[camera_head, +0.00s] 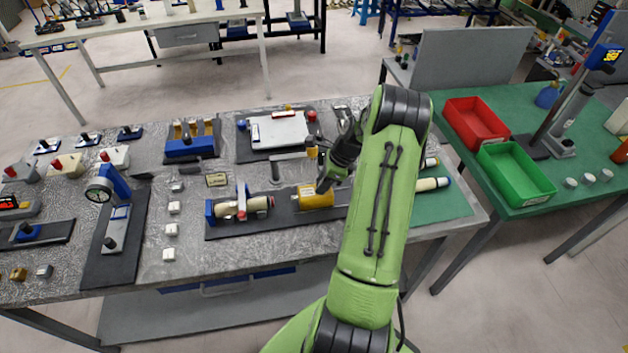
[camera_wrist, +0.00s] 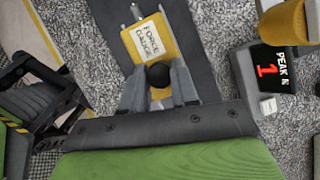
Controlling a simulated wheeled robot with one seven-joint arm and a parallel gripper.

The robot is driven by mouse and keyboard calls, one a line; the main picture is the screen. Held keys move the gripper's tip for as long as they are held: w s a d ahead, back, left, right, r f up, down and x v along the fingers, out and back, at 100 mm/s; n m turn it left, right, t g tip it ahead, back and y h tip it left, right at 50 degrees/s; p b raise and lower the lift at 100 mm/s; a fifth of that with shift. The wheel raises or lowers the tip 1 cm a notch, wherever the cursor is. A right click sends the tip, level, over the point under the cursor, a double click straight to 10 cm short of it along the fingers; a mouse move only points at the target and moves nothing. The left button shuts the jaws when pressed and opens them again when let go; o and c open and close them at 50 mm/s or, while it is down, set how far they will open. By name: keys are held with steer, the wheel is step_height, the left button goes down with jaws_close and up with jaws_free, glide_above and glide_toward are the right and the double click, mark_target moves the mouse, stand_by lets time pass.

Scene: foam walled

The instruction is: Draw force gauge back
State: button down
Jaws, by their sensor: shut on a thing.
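The force gauge (camera_head: 316,197) is a yellow block on a dark base plate (camera_head: 283,221) on the grey bench. In the wrist view its yellow body (camera_wrist: 151,42) carries a white label reading FORCE GAUGE. My gripper (camera_wrist: 159,88) is shut on the round black knob (camera_wrist: 158,74) at the gauge's near end in that view. In the head view my gripper (camera_head: 326,181) is down at the gauge, partly hidden by my own arm. A cream cylinder (camera_head: 243,207) lies in a blue-ended holder left of the gauge, with a gap between them.
A dark display (camera_wrist: 273,70) reading PEAK N 1 stands beside the gauge in the wrist view. A white board (camera_head: 279,131) lies behind. Small pale blocks (camera_head: 171,229) stand left of the plate. Red (camera_head: 476,122) and green (camera_head: 515,172) bins are on the right table.

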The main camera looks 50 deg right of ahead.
steer(key=shift+d, duration=0.25)
steer(key=c, duration=0.9)
jaws_free()
steer(key=shift+s, duration=0.15)
steer(key=shift+o, duration=0.2)
steer(key=shift+r, duration=0.1)
steer(key=p+v, duration=0.1)
steer(key=v, duration=1.4)
steer(key=shift+r+p, duration=0.3)
steer(key=shift+p, duration=0.05)
